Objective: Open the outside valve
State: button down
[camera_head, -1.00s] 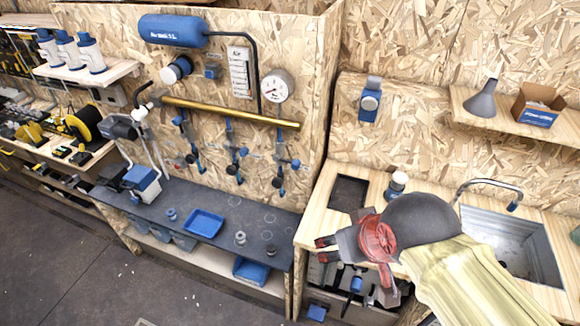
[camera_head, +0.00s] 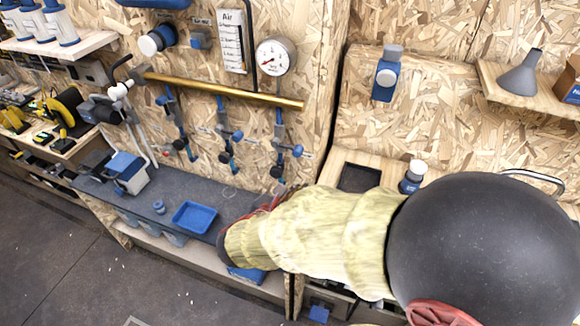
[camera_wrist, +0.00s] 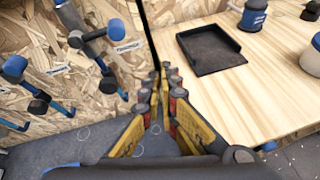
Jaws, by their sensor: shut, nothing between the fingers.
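Three blue valve assemblies hang below a brass pipe (camera_head: 220,91) on the chipboard wall: a left one (camera_head: 178,125), a middle one (camera_head: 223,135) and a right one (camera_head: 281,150). None is marked as the outside one. In the wrist view a blue valve (camera_wrist: 95,35) with a dark knob and a small label is at upper left, apart from my fingers. My gripper (camera_wrist: 163,105) is shut and empty, its yellow-sided fingers pointing towards the edge between wall and wooden counter. In the head view my arm hides most of it.
A pressure gauge (camera_head: 276,56) is above the pipe. A blue tray (camera_head: 195,217) sits on the dark bench. The wooden counter (camera_wrist: 255,85) holds a black tray (camera_wrist: 212,48) and a blue bottle (camera_head: 411,178). A wall-panel edge separates bench and counter areas.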

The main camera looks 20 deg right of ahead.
jog(key=w+a+f+n+t, duration=0.2)
jog(key=w+a+n, duration=0.1)
jog(key=a+n, duration=0.1)
jog(key=f+b+x, duration=0.1)
jog(key=b+x, duration=0.3)
jog(key=x, duration=0.6)
jog(key=shift+m+y, duration=0.3)
jog(key=shift+y, duration=0.1)
jog(key=r, duration=0.4)
jog(key=shift+a+r+b, duration=0.2)
jog(key=shift+r+b, duration=0.1)
jog(key=shift+b, duration=0.05)
jog(key=shift+r, duration=0.1)
